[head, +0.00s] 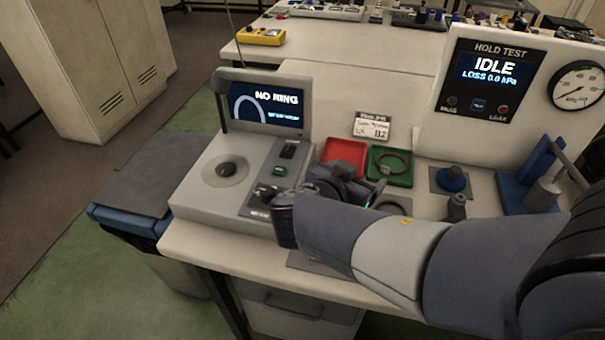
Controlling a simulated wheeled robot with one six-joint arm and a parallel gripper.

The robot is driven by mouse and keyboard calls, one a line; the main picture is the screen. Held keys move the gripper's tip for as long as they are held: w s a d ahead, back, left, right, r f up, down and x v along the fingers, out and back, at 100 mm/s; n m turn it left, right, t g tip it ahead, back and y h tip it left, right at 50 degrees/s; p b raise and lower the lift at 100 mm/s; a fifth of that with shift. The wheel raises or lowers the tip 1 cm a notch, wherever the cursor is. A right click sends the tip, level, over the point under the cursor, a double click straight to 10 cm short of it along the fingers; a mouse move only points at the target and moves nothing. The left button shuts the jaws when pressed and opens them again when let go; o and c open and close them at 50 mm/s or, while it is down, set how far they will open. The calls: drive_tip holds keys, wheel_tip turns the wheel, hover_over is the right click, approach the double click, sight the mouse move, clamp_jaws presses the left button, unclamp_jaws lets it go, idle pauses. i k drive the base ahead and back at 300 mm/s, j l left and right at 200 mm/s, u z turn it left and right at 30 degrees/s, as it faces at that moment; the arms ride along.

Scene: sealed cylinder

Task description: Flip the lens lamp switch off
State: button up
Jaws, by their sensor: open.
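My gripper (372,193) is open, right of the strip and in front of the trays, apart from the switch. My wrist partly hides the strip's near end.
A screen (266,105) behind the tester reads "NO RING". A red tray (344,151) and a green tray (402,178) holding a dark ring (393,163) lie right of the strip. A blue fixture (530,185) and the hold test panel (490,80), reading "IDLE", stand further right.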

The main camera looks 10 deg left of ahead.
sight(289, 149)
drive_tip(key=u, duration=1.15)
